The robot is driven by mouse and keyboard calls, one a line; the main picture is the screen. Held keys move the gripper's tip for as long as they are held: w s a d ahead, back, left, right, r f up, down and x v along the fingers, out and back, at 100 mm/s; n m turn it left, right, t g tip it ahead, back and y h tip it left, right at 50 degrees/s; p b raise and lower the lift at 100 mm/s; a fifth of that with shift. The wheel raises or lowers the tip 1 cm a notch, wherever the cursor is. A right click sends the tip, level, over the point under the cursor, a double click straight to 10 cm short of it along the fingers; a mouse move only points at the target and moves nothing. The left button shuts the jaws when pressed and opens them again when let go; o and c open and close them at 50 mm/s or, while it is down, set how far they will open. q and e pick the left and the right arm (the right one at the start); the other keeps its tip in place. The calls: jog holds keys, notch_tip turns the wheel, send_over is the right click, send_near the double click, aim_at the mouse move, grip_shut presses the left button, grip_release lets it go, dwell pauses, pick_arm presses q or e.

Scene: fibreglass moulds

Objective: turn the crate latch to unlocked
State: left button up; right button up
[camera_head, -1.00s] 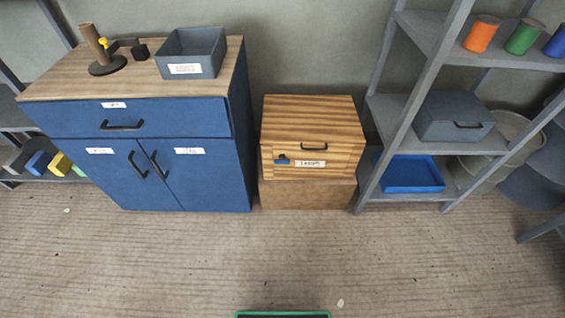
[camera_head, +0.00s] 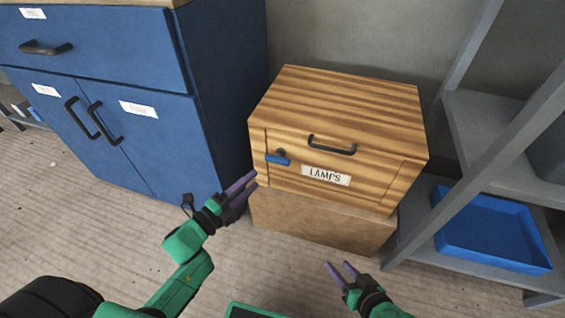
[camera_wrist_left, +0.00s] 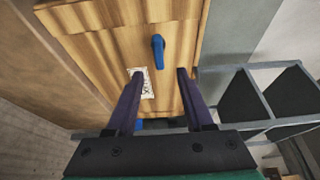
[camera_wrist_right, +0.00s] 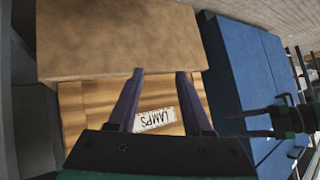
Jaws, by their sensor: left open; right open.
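The striped wooden crate (camera_head: 330,110) stands on a plain brown box. Its front has a black handle (camera_head: 332,149), a white LAMPS label (camera_head: 326,175) and a blue latch (camera_head: 279,159) left of the label. The latch lies roughly level in the head view. In the left wrist view the latch (camera_wrist_left: 158,50) shows beyond and between the open fingers. My left gripper (camera_head: 247,188) is open and empty, in front of the crate, a little below and left of the latch, apart from it. My right gripper (camera_head: 341,269) is open and empty, low in front of the brown box.
The brown box (camera_head: 310,222) under the crate rests on the floor. A blue cabinet (camera_head: 215,80) stands close on the left. A grey shelf rack (camera_head: 450,150) with a blue tray (camera_head: 490,235) is close on the right. Floor in front is clear.

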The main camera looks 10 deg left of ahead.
aim_at(275, 162)
pick_arm(q)
jog(key=b+x, duration=0.2)
jog(key=x, duration=0.8)
jog(key=shift+w+d+f, duration=0.15)
jog(key=shift+w, duration=0.1)
jog(key=shift+w+d, duration=0.25)
jog(key=shift+w, duration=0.15)
pick_arm(e)
jog(key=shift+s+a+f+m+t+y, duration=0.1)
jog(key=shift+a+f+m+t+y, duration=0.35)
jog(key=shift+a+f+t, duration=0.65)
jog(key=shift+r, duration=0.1)
pick_arm(q)
grip_shut()
